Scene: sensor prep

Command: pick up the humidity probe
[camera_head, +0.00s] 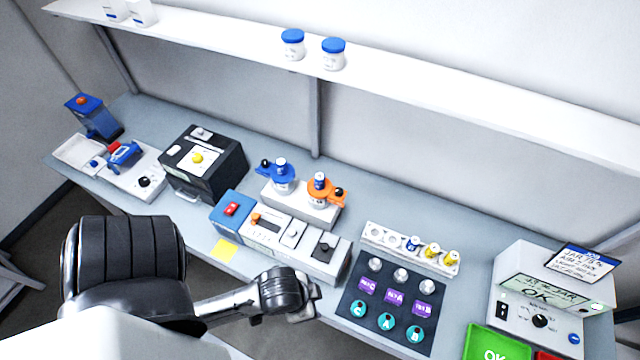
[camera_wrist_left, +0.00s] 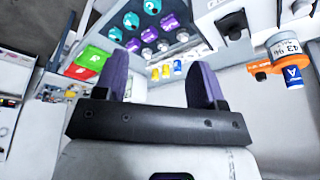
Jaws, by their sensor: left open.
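I cannot tell for sure which item is the humidity probe. A white rack (camera_head: 374,240) at the back of the bench holds small pieces, one blue (camera_head: 413,243) and several yellow (camera_head: 432,250). They also show small in the left wrist view, blue (camera_wrist_left: 178,68) and yellow (camera_wrist_left: 165,71). In front is a dark mat (camera_head: 349,297) with silver knobs, purple tagged blocks (camera_head: 394,296) and teal round pieces (camera_head: 386,320). My left gripper (camera_head: 303,304) is over the bench's front edge, left of the mat. In its wrist view, the purple fingers (camera_wrist_left: 160,85) are apart with nothing between them.
Orange (camera_head: 319,187) and blue (camera_head: 281,178) clamped bottles stand behind a control panel (camera_head: 268,228). A black box (camera_head: 204,165) is farther left. At right are a tester (camera_head: 540,315) with a sign and a green OK tray (camera_head: 494,343). A shelf (camera_head: 430,72) spans the wall above.

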